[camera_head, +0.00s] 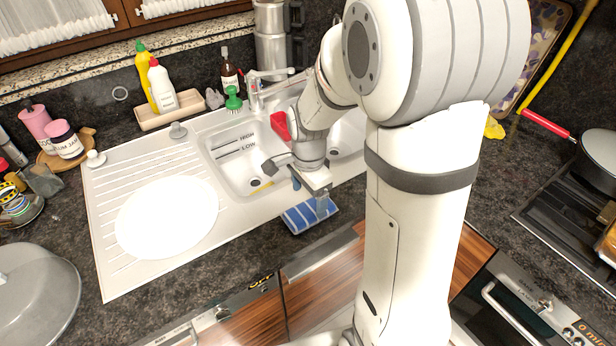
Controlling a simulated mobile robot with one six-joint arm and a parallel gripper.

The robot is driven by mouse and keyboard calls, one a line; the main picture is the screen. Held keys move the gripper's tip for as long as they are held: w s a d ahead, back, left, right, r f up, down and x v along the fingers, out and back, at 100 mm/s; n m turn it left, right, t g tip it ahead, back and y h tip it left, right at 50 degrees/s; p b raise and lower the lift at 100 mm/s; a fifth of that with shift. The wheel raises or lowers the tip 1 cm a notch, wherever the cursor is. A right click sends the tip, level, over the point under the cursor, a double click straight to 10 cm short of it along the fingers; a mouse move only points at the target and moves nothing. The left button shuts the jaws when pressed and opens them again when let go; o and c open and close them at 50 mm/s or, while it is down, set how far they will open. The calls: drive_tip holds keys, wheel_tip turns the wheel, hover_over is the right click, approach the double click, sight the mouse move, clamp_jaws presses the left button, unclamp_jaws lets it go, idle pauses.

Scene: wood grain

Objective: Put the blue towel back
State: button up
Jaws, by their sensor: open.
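The blue towel (299,219), with white stripes, lies at the front edge of the dark counter, just in front of the sink. My gripper (311,196) is over the towel and is open. One finger overlaps the towel's right part in the picture. I cannot tell whether it touches the cloth. The gripper and wrist hide a little of the towel's back edge.
The white sink (235,190) with its drainboard and a white plate (167,217) lies behind and left. A faucet (254,95), a red item (280,126) and bottles (162,86) stand farther back. A stove (560,225) is at right.

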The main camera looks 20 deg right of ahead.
sight(308, 210)
wheel_tip(308, 210, up, 7)
drive_tip(key=s+r+n+t, duration=0.1)
drive_tip(key=s+r+n, duration=0.1)
drive_tip(key=s+n, duration=0.5)
drive_tip(key=s+r+n+t, duration=0.2)
drive_tip(key=s+r+n, duration=0.1)
drive_tip(key=s+n, duration=0.4)
drive_tip(key=shift+d+r, duration=0.2)
drive_tip(key=shift+r, duration=0.05)
